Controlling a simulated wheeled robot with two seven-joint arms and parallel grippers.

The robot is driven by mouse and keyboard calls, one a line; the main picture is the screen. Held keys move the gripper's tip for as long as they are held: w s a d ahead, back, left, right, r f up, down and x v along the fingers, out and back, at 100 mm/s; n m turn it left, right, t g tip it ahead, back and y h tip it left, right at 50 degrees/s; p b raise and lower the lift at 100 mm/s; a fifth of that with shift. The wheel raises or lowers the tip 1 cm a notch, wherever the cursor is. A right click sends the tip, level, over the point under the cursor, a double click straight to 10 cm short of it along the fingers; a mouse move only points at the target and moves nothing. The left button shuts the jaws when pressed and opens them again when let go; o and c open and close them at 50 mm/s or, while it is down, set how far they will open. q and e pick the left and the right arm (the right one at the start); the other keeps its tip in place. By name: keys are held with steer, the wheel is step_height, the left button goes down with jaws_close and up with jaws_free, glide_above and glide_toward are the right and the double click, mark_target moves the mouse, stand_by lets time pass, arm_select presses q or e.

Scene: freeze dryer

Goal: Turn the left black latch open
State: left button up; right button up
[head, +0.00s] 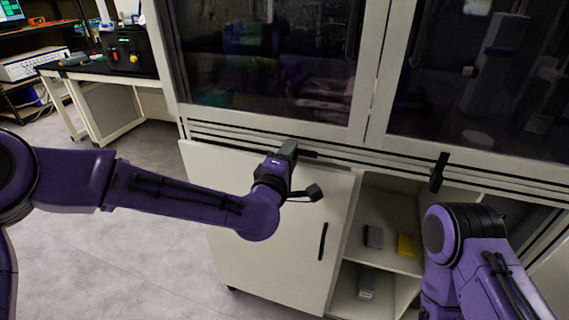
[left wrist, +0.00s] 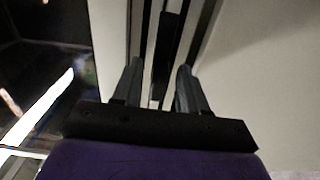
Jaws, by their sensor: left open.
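The left black latch (head: 309,154) shows in the head view as a short dark bar, lying roughly along the rail below the left glass door. My left gripper (head: 291,148) is at it and hides part of it. In the left wrist view the latch (left wrist: 167,45) runs between the two grey fingers of the open left gripper (left wrist: 159,68), with gaps visible on both sides. I cannot tell whether a finger touches it. The right black latch (head: 438,172) hangs roughly upright below the right glass door. My right gripper is out of view.
A white lower cabinet door (head: 262,240) with a black handle (head: 322,241) is under my left arm. Beside it, an open shelf holds a grey item (head: 373,237) and a yellow item (head: 406,244). A workbench (head: 110,72) stands at the left, with clear floor in front.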

arm_select(q)
steer(key=b+v, duration=0.1)
steer(key=v, duration=0.8)
steer(key=shift+s, duration=0.3)
steer(key=shift+a, duration=0.1)
steer(key=s+a+f+m+g+y, duration=0.15)
steer(key=a+f, duration=0.25)
steer(key=f, duration=0.4)
steer(key=s+a+f+m+g+y+p, duration=0.1)
steer(key=s+a+f+m+g, duration=0.2)
steer(key=f, duration=0.5)
steer(key=s+a+f+g+y, duration=0.2)
steer(key=a+f, duration=0.3)
steer(key=f, duration=0.4)
steer(key=s+a+f+m+g+y+p, duration=0.1)
steer(key=s+a+f+g, duration=0.1)
steer(key=s+a+f, duration=0.2)
steer(key=s+a+f+m+g+y, duration=0.1)
steer(key=s+a+f, duration=0.4)
steer(key=s, duration=0.6)
steer(key=s+a+f+m+g+y+p, duration=0.1)
steer(key=s+a+f+g+y, duration=0.1)
steer(key=s+a+f+g, duration=0.2)
steer(key=s+a, duration=0.2)
steer(key=s, duration=0.2)
steer(key=shift+a+f+p, duration=0.3)
steer(key=shift+g+y, duration=0.25)
